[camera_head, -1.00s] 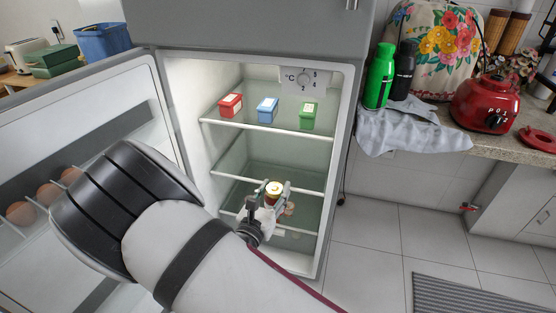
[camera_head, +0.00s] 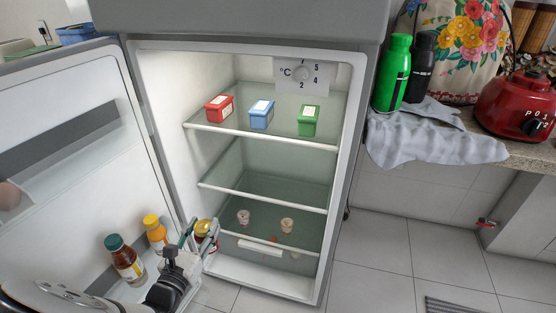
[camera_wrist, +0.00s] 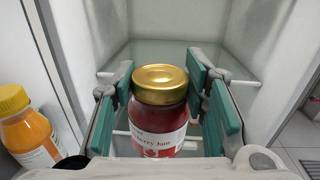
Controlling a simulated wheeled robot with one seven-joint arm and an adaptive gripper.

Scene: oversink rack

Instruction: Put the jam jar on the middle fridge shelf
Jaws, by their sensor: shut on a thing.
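The jam jar (camera_wrist: 158,118), red with a gold lid and a "Jam" label, stands upright between the green pads of my gripper (camera_wrist: 166,106). My gripper is shut on it. In the head view the jar (camera_head: 203,232) is partly hidden by my gripper (camera_head: 201,238), low at the fridge's front left, near the open door. The middle fridge shelf (camera_head: 265,187) is glass with a white front rail and is empty. It lies above and to the right of the jar.
The top shelf (camera_head: 250,132) holds a red, a blue and a green box. Two small jars stand on the lower level (camera_head: 265,228). The open door (camera_head: 75,130) carries a brown bottle (camera_head: 126,262) and a yellow-capped bottle (camera_head: 156,232), close to my gripper.

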